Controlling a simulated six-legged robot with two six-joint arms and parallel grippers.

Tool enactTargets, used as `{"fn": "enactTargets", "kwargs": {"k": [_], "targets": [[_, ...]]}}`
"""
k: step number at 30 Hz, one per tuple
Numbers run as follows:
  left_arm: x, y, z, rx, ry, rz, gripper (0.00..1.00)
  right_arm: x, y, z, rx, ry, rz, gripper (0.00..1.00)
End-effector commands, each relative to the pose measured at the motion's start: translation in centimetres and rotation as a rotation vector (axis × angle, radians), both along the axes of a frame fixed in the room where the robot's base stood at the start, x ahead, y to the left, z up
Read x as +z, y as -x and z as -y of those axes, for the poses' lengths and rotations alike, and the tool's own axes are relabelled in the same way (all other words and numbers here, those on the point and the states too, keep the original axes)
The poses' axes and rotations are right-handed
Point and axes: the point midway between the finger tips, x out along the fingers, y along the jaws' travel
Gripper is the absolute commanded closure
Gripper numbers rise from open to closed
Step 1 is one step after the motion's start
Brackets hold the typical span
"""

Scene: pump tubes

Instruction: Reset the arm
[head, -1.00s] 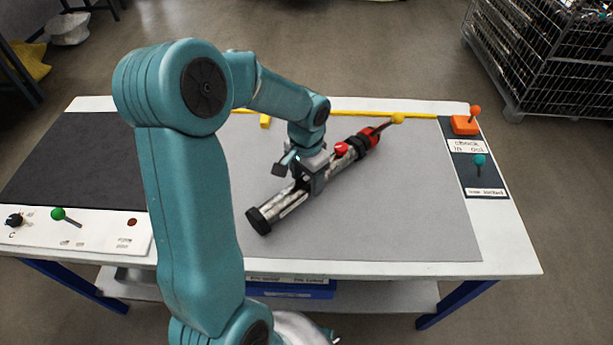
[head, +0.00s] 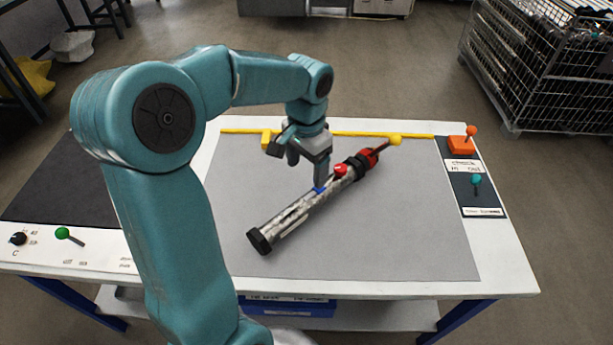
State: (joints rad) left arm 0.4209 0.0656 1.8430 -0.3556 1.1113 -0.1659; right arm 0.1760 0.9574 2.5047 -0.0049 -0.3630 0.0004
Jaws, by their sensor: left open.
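My left arm comes in from the left, bent over the table. Its gripper (head: 307,168) is open and hangs just above the middle of the pump tube, with nothing visibly held. The pump tube (head: 291,218) lies at a slant on the grey mat (head: 400,230). It has a black cap at its near left end, a clear body with a blue mark, a red knob, and a black and red far end with a yellow ball handle (head: 395,140). One finger hides a little of the tube; I cannot tell whether it touches. My right gripper is not in view.
A yellow strip (head: 365,134) runs along the mat's back edge. An orange-knobbed switch (head: 462,145) and a teal lever (head: 476,181) stand at the right edge. A panel with a green lever (head: 63,233) and black knob (head: 18,238) is at the left. The mat's right side is clear.

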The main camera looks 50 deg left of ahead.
Motion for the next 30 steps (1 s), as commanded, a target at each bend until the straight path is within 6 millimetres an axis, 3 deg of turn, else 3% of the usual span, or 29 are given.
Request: {"fn": "enactTargets", "kwargs": {"k": [20,30], "targets": [[0.9,0.0,0.0,0.0,0.0,0.0,0.24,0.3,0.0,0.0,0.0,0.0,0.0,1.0],[6.7,0.0,0.0,0.0,0.0,0.0,0.24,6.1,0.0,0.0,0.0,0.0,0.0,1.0]]}}
